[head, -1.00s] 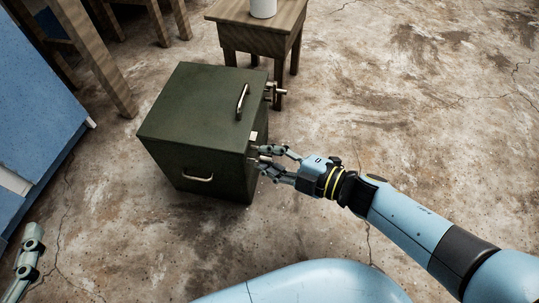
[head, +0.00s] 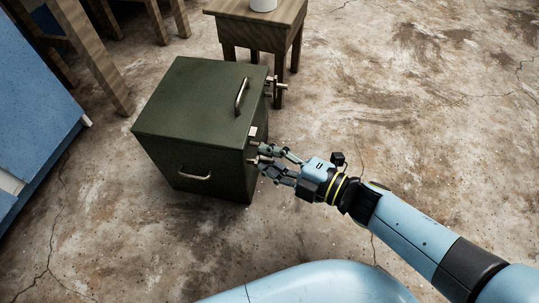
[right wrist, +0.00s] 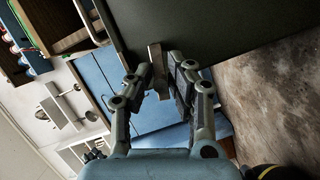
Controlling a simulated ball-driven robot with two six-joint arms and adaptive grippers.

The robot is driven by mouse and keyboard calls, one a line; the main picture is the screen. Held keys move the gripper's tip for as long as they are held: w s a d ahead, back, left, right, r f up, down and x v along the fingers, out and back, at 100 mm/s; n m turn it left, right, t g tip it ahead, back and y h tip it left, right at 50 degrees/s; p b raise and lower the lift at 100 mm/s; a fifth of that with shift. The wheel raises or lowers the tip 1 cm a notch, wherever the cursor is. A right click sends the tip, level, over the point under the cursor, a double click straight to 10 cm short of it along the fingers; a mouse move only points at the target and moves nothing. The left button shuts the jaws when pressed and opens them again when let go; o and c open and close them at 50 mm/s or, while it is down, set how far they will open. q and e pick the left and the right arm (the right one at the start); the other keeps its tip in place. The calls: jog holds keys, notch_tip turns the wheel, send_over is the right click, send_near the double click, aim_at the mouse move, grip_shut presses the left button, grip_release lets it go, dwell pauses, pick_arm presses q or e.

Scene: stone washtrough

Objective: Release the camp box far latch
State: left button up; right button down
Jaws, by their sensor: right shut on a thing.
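The camp box (head: 195,105) is a dark green box on the floor with a handle on its lid and another on its front. On its right side are two brass latches: the far latch (head: 277,88) sticks out near the back corner, and the near latch (head: 253,134) is nearer me. My right gripper (head: 260,158) is at the near latch, well apart from the far one. In the right wrist view, its fingers (right wrist: 157,78) are on both sides of the latch's metal lever (right wrist: 156,58), shut on it. My left gripper is out of view.
A small wooden table (head: 258,24) with a white object (head: 263,4) on it stands behind the box. Blue furniture (head: 40,110) and wooden legs (head: 95,60) stand at the left. The stained floor to the right is clear.

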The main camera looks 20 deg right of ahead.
jog(key=shift+s+f, duration=0.35)
jog(key=c, duration=1.3)
grip_release()
jog(key=shift+w, duration=0.1)
jog(key=shift+c, duration=0.2)
jog(key=shift+w+r, duration=0.1)
jog(key=v, duration=1.2)
jog(key=shift+r, duration=0.1)
